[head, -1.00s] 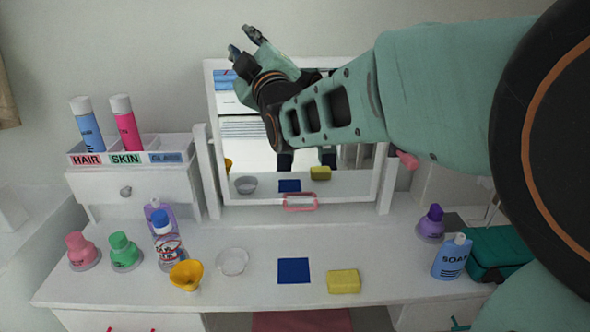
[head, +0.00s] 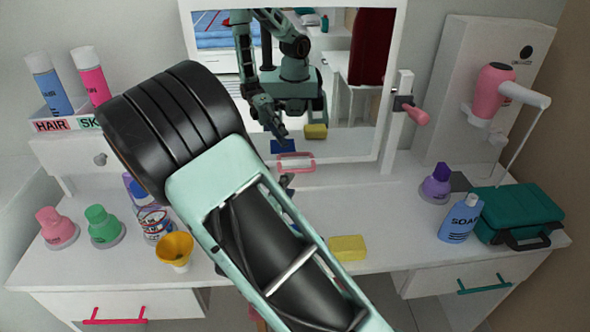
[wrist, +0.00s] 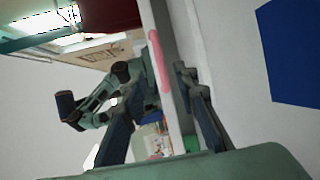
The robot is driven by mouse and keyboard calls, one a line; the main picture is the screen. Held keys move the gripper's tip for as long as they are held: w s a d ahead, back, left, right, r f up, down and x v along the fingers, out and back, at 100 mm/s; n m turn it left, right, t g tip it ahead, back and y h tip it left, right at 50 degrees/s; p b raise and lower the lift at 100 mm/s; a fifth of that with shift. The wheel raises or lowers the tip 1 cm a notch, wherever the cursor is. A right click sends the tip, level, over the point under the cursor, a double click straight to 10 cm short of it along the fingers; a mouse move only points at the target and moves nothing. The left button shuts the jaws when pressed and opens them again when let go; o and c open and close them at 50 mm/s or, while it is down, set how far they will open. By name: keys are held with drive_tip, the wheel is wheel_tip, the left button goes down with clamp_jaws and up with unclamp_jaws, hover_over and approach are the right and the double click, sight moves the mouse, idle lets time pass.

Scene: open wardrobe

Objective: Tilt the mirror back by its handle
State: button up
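The white-framed mirror (head: 386,80) stands upright on the white vanity and reflects my arm and body. Its pink handle (head: 296,157) is on the bottom frame edge; in the wrist view the handle (wrist: 155,60) lies just beyond and between my fingertips. My gripper (wrist: 158,85) is open, with its two dark fingers apart on either side of the line of the mirror's bottom edge. Contact with the handle cannot be told. In the head view, my arm hides most of the gripper; only a tip (head: 287,181) shows just below the handle. A pink side knob (head: 416,114) is on the right post.
Left are bottles, a yellow funnel cup (head: 175,249) and a labelled box (head: 55,126). A yellow sponge (head: 348,248) lies in front. Right are a soap bottle (head: 461,219), purple bottle (head: 436,185), teal case (head: 520,213) and pink hairdryer (head: 493,92). Vanity between sponge and soap is clear.

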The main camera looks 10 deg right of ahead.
sight(297, 172)
drive_tip(key=b+x, duration=0.1)
drive_tip(key=x, duration=0.8)
drive_tip(key=shift+w+d, duration=0.15)
drive_tip(key=shift+w, duration=0.25)
clamp_jaws()
